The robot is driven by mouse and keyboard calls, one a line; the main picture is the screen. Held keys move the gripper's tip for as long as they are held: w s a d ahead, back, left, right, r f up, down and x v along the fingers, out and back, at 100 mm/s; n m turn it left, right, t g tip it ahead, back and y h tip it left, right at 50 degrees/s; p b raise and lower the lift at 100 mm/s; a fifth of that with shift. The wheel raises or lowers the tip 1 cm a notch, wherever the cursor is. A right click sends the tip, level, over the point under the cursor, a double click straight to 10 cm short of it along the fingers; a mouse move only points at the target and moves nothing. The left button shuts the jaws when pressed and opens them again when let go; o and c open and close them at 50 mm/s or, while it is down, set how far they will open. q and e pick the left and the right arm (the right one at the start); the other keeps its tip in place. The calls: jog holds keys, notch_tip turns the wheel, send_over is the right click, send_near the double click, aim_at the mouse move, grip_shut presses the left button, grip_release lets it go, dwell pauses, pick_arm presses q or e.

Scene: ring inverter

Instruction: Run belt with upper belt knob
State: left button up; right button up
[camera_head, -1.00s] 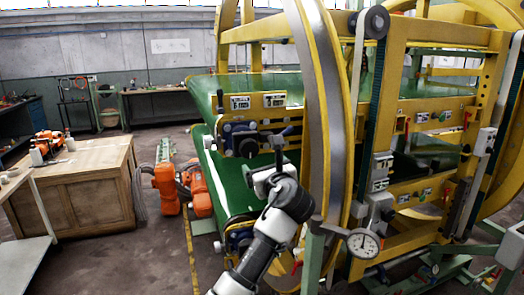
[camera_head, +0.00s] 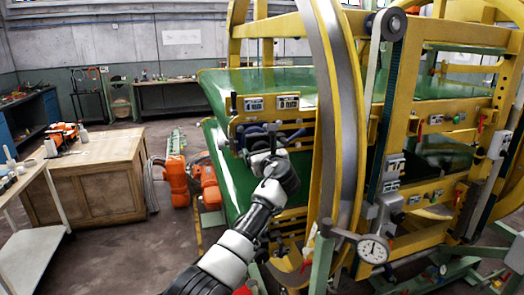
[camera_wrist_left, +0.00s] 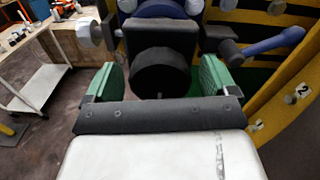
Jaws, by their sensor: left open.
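The large yellow ring machine carries an upper green belt (camera_head: 225,95) on the right. A dark round knob (camera_wrist_left: 160,70), which seems to be the upper belt knob, sits on a dark block in the left wrist view. In the head view the knob is hidden behind my gripper, but the blue and black mechanism (camera_head: 250,133) around it shows. My left gripper (camera_head: 266,160) is at this mechanism. In the left wrist view its green-padded fingers (camera_wrist_left: 158,82) are open on either side of the knob, with visible gaps. My right gripper is not in view.
A blue-handled lever (camera_wrist_left: 272,42) juts out right of the knob. The big yellow ring (camera_head: 345,120) stands close to the right of my arm. A wooden cabinet (camera_head: 95,185) and a white shelf (camera_head: 30,260) stand at left, with open floor between.

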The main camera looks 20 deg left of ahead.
pick_arm(q)
jog(key=shift+c, duration=0.3)
jog(key=c, duration=0.9)
